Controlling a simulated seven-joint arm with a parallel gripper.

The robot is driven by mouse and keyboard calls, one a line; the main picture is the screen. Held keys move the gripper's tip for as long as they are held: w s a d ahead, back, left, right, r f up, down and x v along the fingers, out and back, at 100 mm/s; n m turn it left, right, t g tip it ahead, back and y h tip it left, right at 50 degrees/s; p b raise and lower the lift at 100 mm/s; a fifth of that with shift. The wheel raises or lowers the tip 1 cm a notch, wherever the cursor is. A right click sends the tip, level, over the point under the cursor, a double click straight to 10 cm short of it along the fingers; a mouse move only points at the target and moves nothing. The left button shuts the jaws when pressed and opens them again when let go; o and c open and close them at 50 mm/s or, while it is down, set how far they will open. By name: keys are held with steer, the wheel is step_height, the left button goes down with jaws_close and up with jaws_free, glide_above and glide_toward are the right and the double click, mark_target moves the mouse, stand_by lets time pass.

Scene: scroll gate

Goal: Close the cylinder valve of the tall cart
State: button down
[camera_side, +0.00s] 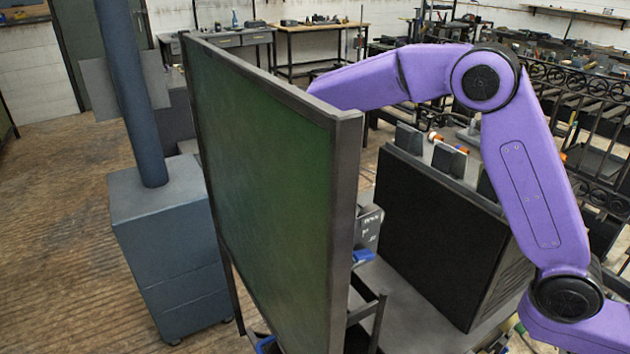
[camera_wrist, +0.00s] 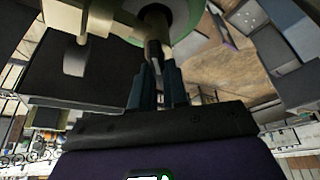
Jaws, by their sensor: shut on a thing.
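In the wrist view, my gripper (camera_wrist: 157,70) has its two blue-grey fingers close together on a small dark valve part (camera_wrist: 153,48). This part joins a short stem under a pale rounded body with a green edge (camera_wrist: 187,12), which looks like the cylinder. The fingers cover much of the valve part, so its turned position cannot be told. In the side view, a large green screen (camera_side: 265,190) hides my gripper, the valve and most of whatever stands behind it. The tall cart cannot be clearly made out.
A black box-shaped machine (camera_side: 435,235) stands on a grey table right of the screen, close under my arm. A blue-grey cabinet with a post (camera_side: 165,245) stands left of the screen. Workbenches (camera_side: 320,45) line the back. Wooden floor (camera_side: 60,200) is clear at the left.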

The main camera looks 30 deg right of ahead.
steer(key=m+g, duration=0.1)
steer(key=m, duration=0.3)
steer(key=shift+w+a+m+g+h, duration=0.1)
steer(key=shift+a+m+g+h, duration=0.05)
steer(key=shift+m+g+h, duration=0.2)
steer(key=shift+m+g, duration=0.65)
steer(key=shift+m, duration=1.2)
steer(key=c, duration=1.1)
jaws_free()
steer(key=shift+w, duration=0.1)
